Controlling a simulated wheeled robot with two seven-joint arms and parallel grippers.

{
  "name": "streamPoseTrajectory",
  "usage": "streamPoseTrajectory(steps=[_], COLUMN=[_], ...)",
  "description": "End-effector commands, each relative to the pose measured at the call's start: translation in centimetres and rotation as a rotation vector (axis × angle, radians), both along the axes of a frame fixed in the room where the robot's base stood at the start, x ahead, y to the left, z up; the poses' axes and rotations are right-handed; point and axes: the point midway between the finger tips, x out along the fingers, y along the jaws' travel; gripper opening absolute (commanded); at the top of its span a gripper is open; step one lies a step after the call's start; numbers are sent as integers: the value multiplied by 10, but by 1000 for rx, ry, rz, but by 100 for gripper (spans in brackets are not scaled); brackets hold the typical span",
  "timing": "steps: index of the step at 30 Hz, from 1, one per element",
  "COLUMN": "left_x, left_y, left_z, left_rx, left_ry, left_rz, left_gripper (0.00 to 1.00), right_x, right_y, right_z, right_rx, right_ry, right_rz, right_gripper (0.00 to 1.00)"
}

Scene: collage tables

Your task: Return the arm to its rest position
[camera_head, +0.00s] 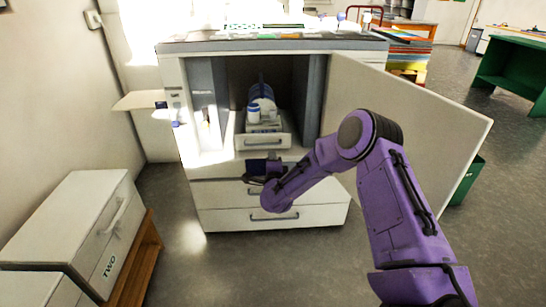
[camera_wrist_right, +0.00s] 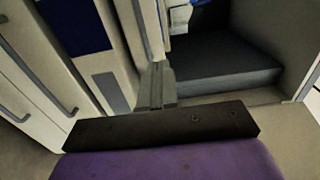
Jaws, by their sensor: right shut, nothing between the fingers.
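My right arm (camera_head: 395,200) is purple and comes in from the lower right of the head view. It bends at a raised elbow and reaches toward the front of a white cabinet (camera_head: 320,217). My right gripper (camera_head: 252,170) is dark and sits in front of the cabinet's drawers, below the open compartment. In the right wrist view, the gripper's fingers (camera_wrist_right: 157,85) are together with nothing between them. I cannot tell whether the fingers touch the cabinet. My left gripper is not in view.
The cabinet door (camera_head: 420,120) stands open to the right, behind my arm. A low white cabinet (camera_head: 70,215) stands at the left. Floor is clear between the cabinets. A green table (camera_head: 512,70) is far right.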

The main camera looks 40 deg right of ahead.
Motion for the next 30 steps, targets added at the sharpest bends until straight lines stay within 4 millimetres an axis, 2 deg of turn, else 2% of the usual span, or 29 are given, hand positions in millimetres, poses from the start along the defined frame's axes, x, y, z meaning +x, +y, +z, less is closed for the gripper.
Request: streamPoseTrajectory(steps=[11,14,17,18,20,21,23,24,27,30], left_x=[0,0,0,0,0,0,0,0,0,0], left_y=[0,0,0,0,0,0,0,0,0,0], left_z=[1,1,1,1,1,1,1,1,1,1], left_rx=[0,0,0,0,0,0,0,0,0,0], left_ry=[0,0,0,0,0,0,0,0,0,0], left_rz=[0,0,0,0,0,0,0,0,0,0], left_gripper=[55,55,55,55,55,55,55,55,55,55], right_x=[-4,-26,-70,-94,-132,-160,-200,-228,-287,-342], right_y=[6,33,80,97,119,131,145,152,163,167], right_z=[-3,-43,-104,-127,-160,-178,-200,-212,-232,-243], right_rx=[-45,-142,-251,-295,-356,-394,-444,-473,-530,-571], right_ry=[42,272,550,660,814,909,1039,1119,1282,1420], right_rz=[7,77,216,276,367,426,509,561,668,758], right_gripper=[0,0,0,0,0,0,0,0,0,0])
